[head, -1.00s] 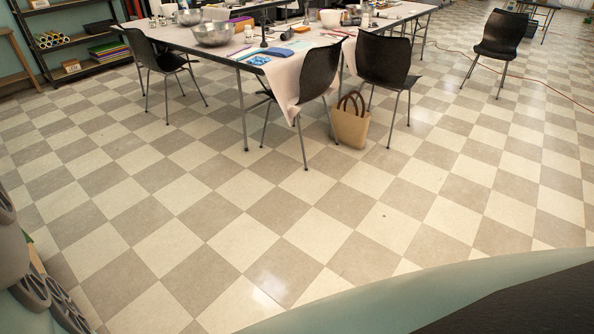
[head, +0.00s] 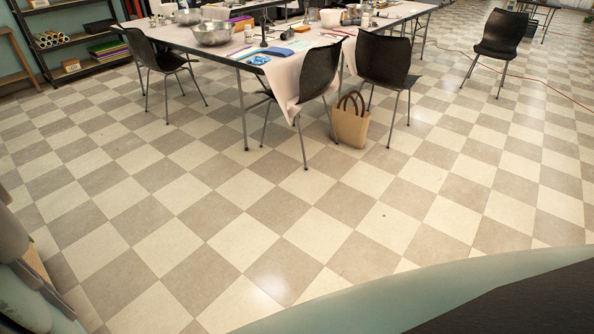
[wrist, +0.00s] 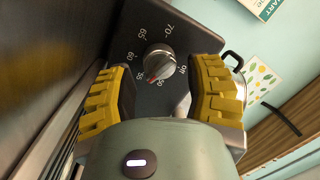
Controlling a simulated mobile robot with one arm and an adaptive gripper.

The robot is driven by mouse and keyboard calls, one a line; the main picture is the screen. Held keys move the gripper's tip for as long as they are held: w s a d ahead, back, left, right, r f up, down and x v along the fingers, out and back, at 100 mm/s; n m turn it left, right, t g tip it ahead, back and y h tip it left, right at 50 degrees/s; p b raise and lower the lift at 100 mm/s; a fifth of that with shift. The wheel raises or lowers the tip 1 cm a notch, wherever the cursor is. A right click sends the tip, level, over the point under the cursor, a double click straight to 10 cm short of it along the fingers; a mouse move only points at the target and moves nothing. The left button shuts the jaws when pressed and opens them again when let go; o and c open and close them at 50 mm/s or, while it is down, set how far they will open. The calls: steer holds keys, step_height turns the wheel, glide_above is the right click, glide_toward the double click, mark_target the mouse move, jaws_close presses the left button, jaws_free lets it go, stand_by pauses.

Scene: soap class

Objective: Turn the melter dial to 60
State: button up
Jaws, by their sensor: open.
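The melter dial (wrist: 163,58) is a round silver knob on a dark panel (wrist: 120,42) in the wrist view. Its scale reads Off, 50, 55, 60, 65 and 70. The red pointer mark sits at the lower left of the knob, roughly between 50 and 55. My gripper (wrist: 161,78) is open, with one yellow-padded finger left of the dial and the other right of it. The dial lies between and beyond the fingertips; I cannot tell whether either touches it. The head view shows neither the dial nor the gripper's fingers.
A silver pot (wrist: 233,62) is partly hidden behind the right finger. A wooden shelf (wrist: 290,115) and a pale wall are at the right. In the head view, a cluttered table (head: 165,38) with black chairs (head: 320,75) and a bag (head: 351,125) stands beyond open checkered floor.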

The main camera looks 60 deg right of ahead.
steer(key=shift+a, duration=1.2)
steer(key=shift+d, duration=0.1)
jaws_close()
